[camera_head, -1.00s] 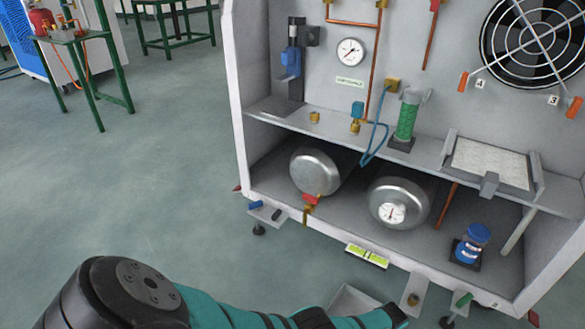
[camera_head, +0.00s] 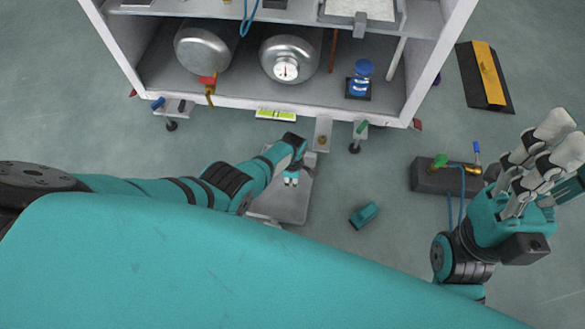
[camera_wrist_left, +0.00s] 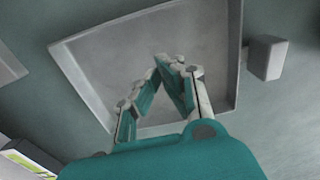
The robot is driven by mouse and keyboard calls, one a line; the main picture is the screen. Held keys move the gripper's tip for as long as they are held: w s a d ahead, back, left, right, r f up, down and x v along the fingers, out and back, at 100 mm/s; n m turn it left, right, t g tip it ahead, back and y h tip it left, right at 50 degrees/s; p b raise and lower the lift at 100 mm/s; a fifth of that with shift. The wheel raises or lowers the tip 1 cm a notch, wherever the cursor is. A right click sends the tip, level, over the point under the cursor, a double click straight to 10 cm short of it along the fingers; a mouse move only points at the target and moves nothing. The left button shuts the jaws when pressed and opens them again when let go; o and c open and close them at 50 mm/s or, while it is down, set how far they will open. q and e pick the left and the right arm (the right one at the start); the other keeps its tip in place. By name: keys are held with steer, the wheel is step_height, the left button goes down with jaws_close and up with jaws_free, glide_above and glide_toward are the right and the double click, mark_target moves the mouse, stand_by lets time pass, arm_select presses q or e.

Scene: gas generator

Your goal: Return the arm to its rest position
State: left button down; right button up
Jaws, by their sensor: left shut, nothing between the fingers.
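My left arm reaches in from the left in the head view. Its gripper (camera_head: 292,180) points down above a grey tray (camera_head: 278,212) on the floor in front of the cabinet. In the left wrist view the fingers (camera_wrist_left: 172,68) come together over the bare inside of the tray (camera_wrist_left: 208,35), shut and empty. My right gripper (camera_head: 555,140) is at the right of the head view, with its pale fingers pointing up and away. Whether they are apart is unclear from this angle.
The cabinet (camera_head: 230,102) stands ahead, with tanks (camera_head: 203,48) on its lower shelf. A small teal block (camera_head: 365,215) lies right of the tray. A dark block with fittings (camera_head: 430,176) is near my right gripper. A black-and-yellow ramp (camera_head: 484,75) lies further right.

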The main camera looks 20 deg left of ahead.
arm_select(q)
steer(key=shift+r+p, duration=0.75)
steer(key=shift+r, duration=0.65)
